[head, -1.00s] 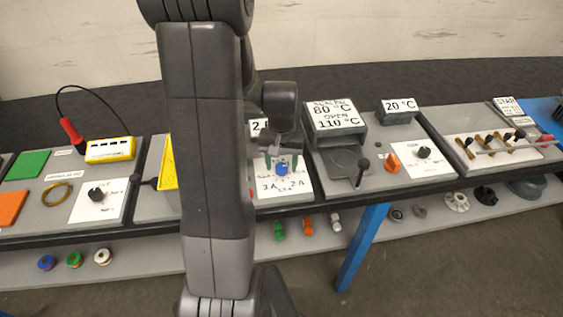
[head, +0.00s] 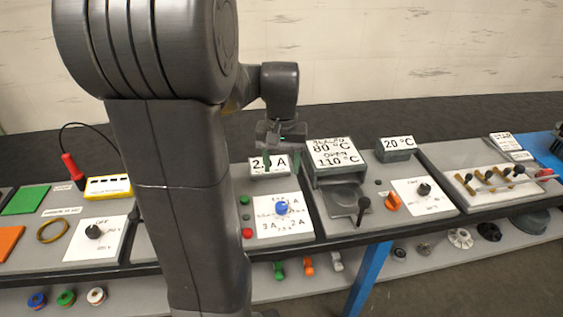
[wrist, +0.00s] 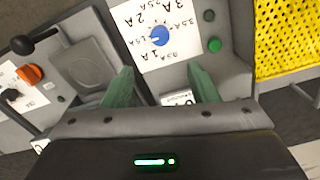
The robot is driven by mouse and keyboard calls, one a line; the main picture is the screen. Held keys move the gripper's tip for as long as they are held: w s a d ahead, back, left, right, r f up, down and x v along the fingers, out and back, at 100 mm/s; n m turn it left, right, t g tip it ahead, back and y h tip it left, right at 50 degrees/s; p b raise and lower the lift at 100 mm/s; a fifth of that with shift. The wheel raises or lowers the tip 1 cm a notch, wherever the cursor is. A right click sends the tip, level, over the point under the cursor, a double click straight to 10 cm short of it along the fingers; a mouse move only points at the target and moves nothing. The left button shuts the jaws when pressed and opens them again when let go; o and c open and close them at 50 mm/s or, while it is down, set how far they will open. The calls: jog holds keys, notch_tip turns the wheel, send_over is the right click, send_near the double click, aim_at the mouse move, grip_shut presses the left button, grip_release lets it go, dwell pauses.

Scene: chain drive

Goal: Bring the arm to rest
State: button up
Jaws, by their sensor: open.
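My gripper (head: 282,165) is open and empty, above and behind the blue knob (head: 283,208) in the head view. Its green fingers stand apart, with one partly covering the current display (head: 256,166), so the reading is not fully legible. In the wrist view my gripper (wrist: 160,76) shows both fingers spread, with the blue knob (wrist: 159,36) beyond them on its white dial card (wrist: 150,60). The knob is clear of the fingers. My arm crosses the head view left of centre, hiding part of the bench.
Right of the dial stand a grey sealer unit (head: 337,152) with a black-knobbed lever (head: 363,205) and a 20 °C display (head: 397,143). A yellow device (head: 108,187) sits at left. A shelf (head: 130,296) below holds spools and small parts. The air above the bench's right side is clear.

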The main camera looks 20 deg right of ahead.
aim_at(281, 205)
dwell(0.5)
notch_tip(281, 205, down, 13)
jog(key=shift+f, duration=0.45)
jog(key=shift+r+m, duration=0.1)
jog(key=shift+m, duration=0.5)
